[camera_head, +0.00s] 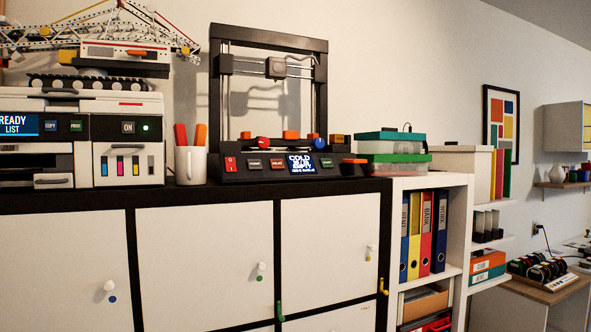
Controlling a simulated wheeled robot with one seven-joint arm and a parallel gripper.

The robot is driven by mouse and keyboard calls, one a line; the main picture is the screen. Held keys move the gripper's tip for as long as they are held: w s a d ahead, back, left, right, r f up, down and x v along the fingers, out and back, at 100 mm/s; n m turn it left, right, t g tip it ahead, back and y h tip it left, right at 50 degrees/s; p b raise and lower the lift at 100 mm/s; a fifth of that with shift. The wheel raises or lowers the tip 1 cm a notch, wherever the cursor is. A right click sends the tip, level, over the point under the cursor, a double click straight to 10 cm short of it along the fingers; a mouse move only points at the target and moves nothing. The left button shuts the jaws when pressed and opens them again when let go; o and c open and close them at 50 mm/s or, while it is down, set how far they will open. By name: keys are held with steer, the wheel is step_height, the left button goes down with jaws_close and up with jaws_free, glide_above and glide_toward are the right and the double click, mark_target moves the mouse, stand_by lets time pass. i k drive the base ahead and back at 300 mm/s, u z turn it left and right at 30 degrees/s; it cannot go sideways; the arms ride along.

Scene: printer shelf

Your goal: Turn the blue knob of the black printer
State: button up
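The black printer (320,100) is an open-frame machine standing on top of the dark-edged cabinet. Its blue knob (320,144) is a small round knob at the right of the base, just above the lit display (301,163). A red knob (263,143) sits on the left side of the base at about the same height. The knob's turned angle is too small to tell. My gripper is not in this view.
A white mug (191,165) with red and orange sticks stands left of the printer, beside a white printer (128,136). Stacked boxes (390,157) stand to its right. The cabinet doors (205,262) below carry small protruding knobs. The space above the cabinet front looks clear.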

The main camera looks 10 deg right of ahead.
mark_target(318, 143)
steer(key=u, duration=1)
steer(key=i, duration=1.45)
steer(key=z, duration=2)
